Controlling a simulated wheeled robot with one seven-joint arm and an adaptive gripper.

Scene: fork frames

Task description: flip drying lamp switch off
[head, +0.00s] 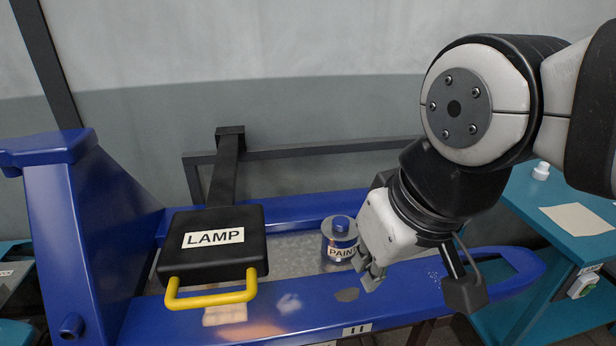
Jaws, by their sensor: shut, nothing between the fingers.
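The drying lamp (205,262) is a black box marked LAMP with a yellow handle (212,298), on a black arm at the left. A warm glow lies on the blue frame below it. My gripper (371,280) is shut and empty, pointing down over the blue frame just right of the paint can. It is well left of the pale box and right of the lamp.
A can marked PAINT (340,252) stands close beside my gripper. The blue frame (410,284) crosses the foreground. The teal table (535,215) at the right bears a sheet of paper (578,219) and a small white cap (541,171). A grey rail runs behind.

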